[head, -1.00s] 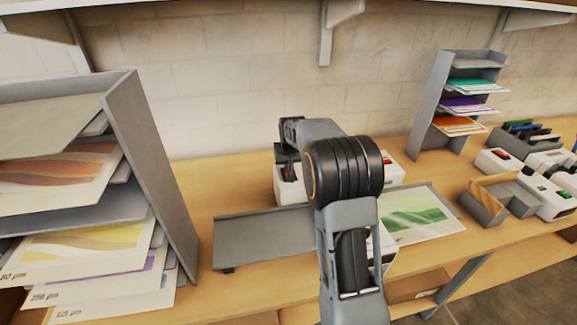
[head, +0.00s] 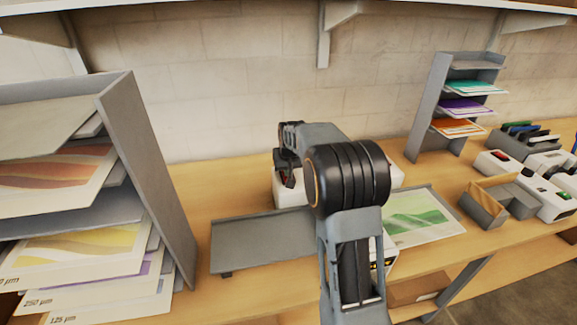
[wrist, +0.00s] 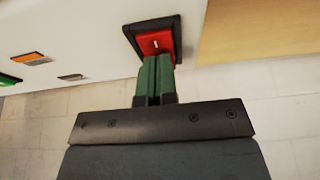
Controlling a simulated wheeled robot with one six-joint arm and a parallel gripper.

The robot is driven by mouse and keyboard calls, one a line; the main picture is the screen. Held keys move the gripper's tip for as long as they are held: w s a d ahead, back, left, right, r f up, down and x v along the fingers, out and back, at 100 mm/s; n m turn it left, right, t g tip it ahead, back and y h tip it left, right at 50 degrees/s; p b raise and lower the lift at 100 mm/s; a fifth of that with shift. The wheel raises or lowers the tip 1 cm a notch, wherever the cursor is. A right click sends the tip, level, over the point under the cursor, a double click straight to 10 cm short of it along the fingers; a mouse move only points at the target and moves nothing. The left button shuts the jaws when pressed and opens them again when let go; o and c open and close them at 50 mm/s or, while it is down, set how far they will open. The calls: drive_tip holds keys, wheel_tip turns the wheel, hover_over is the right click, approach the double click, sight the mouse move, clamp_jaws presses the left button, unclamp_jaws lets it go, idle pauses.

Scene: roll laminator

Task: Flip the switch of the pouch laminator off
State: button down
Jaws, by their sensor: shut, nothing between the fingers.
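The pouch laminator (head: 292,198) is a white body on the bench, mostly hidden behind my arm in the head view. In the wrist view its white panel (wrist: 95,35) fills the upper left. A red rocker switch (wrist: 155,42) in a black frame sits near the panel's edge, with a small white mark on it. My gripper (wrist: 158,62) is shut and empty, its green fingertips at the switch's lower edge. I cannot tell whether they press on it. In the head view my gripper (head: 290,180) is small and dark, over the laminator's left end.
An orange button (wrist: 30,58) and a green button (wrist: 6,80) are on the same panel. A grey tray (head: 262,240) lies in front of the laminator, with a green printed sheet (head: 415,218) at right. A tall sheet rack (head: 150,180) stands at left.

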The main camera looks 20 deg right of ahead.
drive_tip(key=b+v, duration=0.1)
drive_tip(key=v, duration=1.3)
drive_tip(key=shift+b, duration=0.3)
